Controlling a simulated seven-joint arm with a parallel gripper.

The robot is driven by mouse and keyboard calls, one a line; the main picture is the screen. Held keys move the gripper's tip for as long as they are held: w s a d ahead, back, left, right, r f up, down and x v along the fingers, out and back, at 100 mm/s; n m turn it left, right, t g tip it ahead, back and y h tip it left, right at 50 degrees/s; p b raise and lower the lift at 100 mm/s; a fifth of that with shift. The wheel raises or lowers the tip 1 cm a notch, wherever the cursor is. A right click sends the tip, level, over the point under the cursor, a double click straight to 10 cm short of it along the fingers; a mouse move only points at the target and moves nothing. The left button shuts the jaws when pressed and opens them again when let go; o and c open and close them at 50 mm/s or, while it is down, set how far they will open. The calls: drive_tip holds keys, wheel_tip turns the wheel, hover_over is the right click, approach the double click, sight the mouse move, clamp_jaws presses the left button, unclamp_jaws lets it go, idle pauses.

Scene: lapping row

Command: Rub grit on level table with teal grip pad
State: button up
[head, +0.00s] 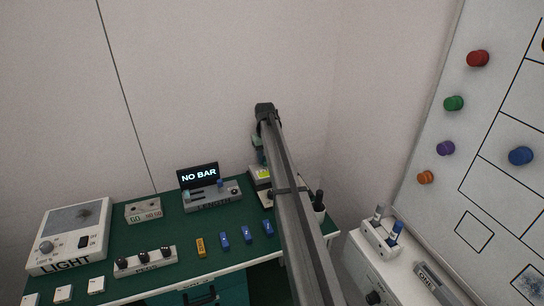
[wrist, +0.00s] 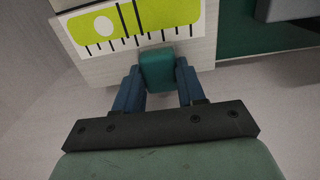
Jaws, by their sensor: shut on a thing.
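My gripper (head: 262,162) is over the back right of the green bench, partly hidden by my arm. In the wrist view its two blue fingers (wrist: 159,82) are shut on the teal grip pad (wrist: 158,68), one on each side. The pad's far end is close to the pale face of what looks like the level table (wrist: 202,50), just below its lime scale; I cannot tell if they touch. The scale (wrist: 170,14) has a pale round bubble left of its black centre lines. The level table also shows in the head view (head: 260,174). I cannot make out any grit.
A LENGTH gauge (head: 212,196) with a NO BAR screen (head: 199,175) stands left of the level table. The LIGHT box (head: 72,235) is far left.

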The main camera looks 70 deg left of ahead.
drive_tip(key=shift+s, duration=2)
wheel_tip(320, 180, up, 8)
drive_tip(key=shift+r, duration=0.15)
drive_tip(key=w+d+m, duration=0.2)
drive_tip(key=d+m, duration=0.1)
drive_tip(key=d, duration=2.4)
drive_tip(key=w+d+r+m, duration=0.1)
drive_tip(key=w+d+m, duration=0.1)
drive_tip(key=w+d, duration=0.6)
drive_tip(key=w+d+r+m, duration=0.1)
drive_tip(key=w+d, duration=0.7)
drive_tip(key=d, duration=1)
drive_tip(key=w+d+r+m, duration=0.1)
drive_tip(key=w+d+m, duration=0.3)
drive_tip(key=d, duration=0.9)
drive_tip(key=w, duration=0.3)
drive_tip(key=shift+w+r, duration=0.3)
drive_tip(key=shift+w, duration=0.1)
